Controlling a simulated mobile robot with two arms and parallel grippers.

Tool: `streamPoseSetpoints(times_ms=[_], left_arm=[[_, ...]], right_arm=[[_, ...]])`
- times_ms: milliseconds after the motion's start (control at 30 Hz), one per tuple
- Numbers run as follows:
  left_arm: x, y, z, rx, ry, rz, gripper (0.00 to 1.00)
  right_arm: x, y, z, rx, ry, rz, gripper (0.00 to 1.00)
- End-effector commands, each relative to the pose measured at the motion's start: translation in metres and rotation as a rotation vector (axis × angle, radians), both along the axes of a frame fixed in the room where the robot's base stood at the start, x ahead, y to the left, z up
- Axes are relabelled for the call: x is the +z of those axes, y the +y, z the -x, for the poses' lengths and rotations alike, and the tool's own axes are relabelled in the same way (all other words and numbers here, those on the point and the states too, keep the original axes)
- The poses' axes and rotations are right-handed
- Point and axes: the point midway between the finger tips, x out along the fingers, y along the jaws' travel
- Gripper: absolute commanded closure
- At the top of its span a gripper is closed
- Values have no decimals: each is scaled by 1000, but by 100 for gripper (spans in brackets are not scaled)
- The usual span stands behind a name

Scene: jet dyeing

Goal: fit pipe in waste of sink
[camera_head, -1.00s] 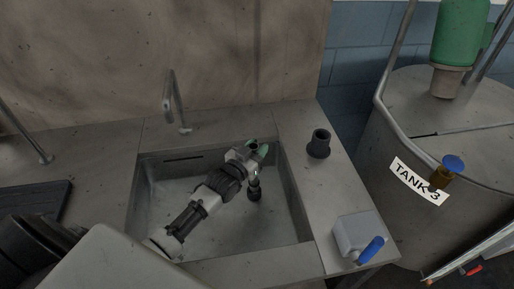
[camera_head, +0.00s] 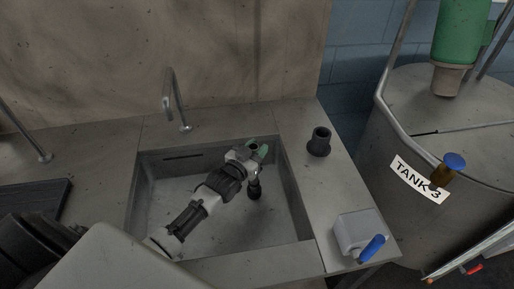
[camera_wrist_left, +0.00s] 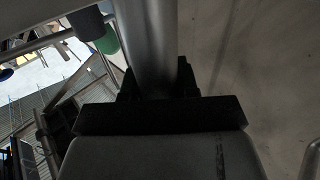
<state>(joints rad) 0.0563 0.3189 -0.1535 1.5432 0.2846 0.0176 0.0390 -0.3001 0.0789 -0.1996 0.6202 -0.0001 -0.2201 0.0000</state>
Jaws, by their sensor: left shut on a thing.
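The sink (camera_head: 290,185) is a grey metal basin set in the counter. My left gripper (camera_head: 256,150) is over its right rear part, seen from above. It is shut on a grey pipe (camera_wrist_left: 150,45), which passes between the black fingers in the left wrist view. My right gripper is not in view.
A curved tap (camera_head: 168,97) stands behind the sink. A dark round fitting (camera_head: 319,143) and a light box with a blue handle (camera_head: 357,234) sit on the counter to the right. Tank 3 (camera_head: 380,155) stands further right. The rear wall is close behind.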

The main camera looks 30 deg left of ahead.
Motion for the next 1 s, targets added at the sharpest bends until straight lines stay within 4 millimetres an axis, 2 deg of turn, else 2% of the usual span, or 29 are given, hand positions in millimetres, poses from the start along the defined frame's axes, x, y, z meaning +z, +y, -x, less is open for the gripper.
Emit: streamPoseSetpoints(times_ms=[1000], left_arm=[[-26, 0, 0, 0, -2, 0, 100]], right_arm=[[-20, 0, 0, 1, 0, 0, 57]])
